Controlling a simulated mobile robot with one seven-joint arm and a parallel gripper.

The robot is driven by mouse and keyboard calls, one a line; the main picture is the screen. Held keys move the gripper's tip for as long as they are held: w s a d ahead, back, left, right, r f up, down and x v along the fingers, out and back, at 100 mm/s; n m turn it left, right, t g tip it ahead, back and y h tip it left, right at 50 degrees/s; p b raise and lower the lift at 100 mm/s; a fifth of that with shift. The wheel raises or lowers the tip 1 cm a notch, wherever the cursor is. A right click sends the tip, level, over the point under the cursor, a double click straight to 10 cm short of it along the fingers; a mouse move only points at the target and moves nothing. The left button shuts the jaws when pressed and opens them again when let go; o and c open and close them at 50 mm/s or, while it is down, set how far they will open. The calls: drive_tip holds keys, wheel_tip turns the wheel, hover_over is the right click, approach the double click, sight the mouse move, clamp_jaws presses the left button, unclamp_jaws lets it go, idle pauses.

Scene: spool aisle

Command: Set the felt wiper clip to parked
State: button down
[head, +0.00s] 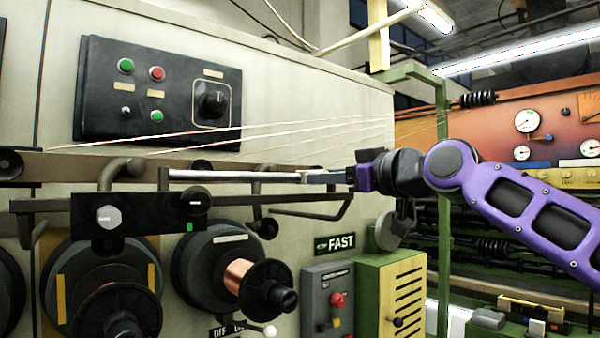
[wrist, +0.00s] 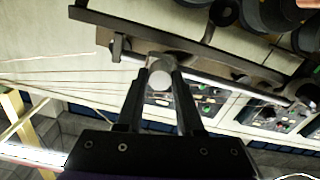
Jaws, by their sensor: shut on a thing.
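My gripper (head: 312,177) reaches in from the right at the end of a steel rod (head: 230,176) in front of the machine. In the wrist view, my gripper (wrist: 160,84) has its two fingers closed on a small grey piece with a round pale end (wrist: 160,79). I take this piece to be the felt wiper clip. It sits at the rod, which runs behind it to the lower right. In the head view my fingers hide the clip, and its setting cannot be read. No parked mark is legible.
Thin wires (head: 290,125) run just above the rod. A black bracket plate (head: 140,215) with a green mark hangs at left. Below are a copper spool (head: 240,273), a FAST sign (head: 335,244) and a grey switch box (head: 328,300). A green post (head: 444,200) stands near my arm.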

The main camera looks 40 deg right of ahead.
drive_tip(key=shift+d, duration=1.05)
drive_tip(key=c, duration=0.5)
unclamp_jaws()
drive_tip(key=shift+d, duration=0.15)
drive_tip(key=s, duration=1.7)
drive_tip(key=shift+s+d, duration=0.15)
drive_tip(key=shift+s, duration=0.05)
